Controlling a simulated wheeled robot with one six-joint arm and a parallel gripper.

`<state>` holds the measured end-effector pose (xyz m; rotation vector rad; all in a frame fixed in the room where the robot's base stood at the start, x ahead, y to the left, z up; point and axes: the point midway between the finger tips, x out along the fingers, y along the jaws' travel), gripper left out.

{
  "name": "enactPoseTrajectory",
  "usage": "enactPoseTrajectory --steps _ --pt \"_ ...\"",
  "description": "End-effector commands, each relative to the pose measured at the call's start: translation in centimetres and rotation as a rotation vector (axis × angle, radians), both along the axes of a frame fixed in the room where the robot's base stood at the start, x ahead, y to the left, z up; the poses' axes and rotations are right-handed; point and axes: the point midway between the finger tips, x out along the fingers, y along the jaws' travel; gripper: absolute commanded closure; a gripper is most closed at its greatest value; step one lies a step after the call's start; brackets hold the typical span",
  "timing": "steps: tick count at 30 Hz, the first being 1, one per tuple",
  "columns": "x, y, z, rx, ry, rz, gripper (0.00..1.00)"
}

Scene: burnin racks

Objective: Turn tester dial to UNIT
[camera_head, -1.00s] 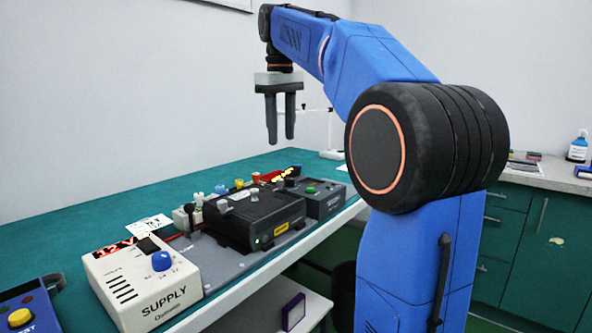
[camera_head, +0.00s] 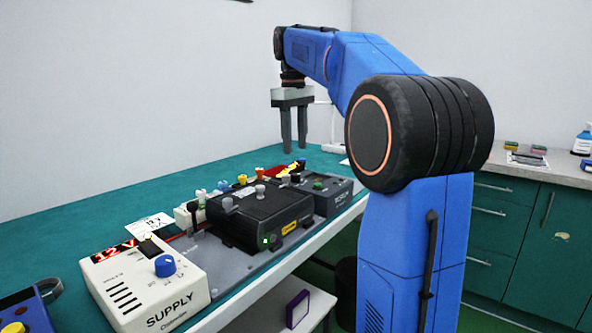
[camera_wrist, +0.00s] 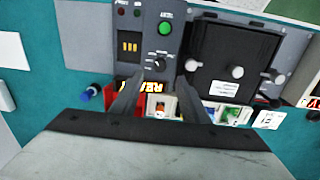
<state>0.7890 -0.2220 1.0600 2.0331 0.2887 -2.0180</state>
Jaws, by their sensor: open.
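The tester is a grey box (camera_head: 335,203) at the far right end of the row on the bench. In the wrist view its panel (camera_wrist: 134,20) shows a green button (camera_wrist: 165,28), small lamps, a slotted window and a small black dial (camera_wrist: 159,64) with white marks around it. The marks are too small to read, and I cannot tell the dial's setting. My gripper (camera_head: 294,148) is open and empty, pointing down above the bench. In the wrist view my gripper's fingers (camera_wrist: 160,98) lie just below the dial in the picture, apart from it.
A black unit (camera_head: 262,220) with grey knobs stands beside the tester. A white supply box (camera_head: 143,285) with a blue knob (camera_head: 165,266) is nearer me. Colored parts and a red bin (camera_head: 284,172) sit behind the tester.

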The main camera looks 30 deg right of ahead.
Motion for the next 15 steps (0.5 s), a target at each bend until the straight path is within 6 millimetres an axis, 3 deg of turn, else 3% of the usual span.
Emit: enactPoseTrajectory --steps 9,15 --pt "0.0 -0.2 -5.5 0.0 0.002 0.0 0.59" --pt "0.1 -0.3 -7.8 0.001 0.001 0.0 0.59"
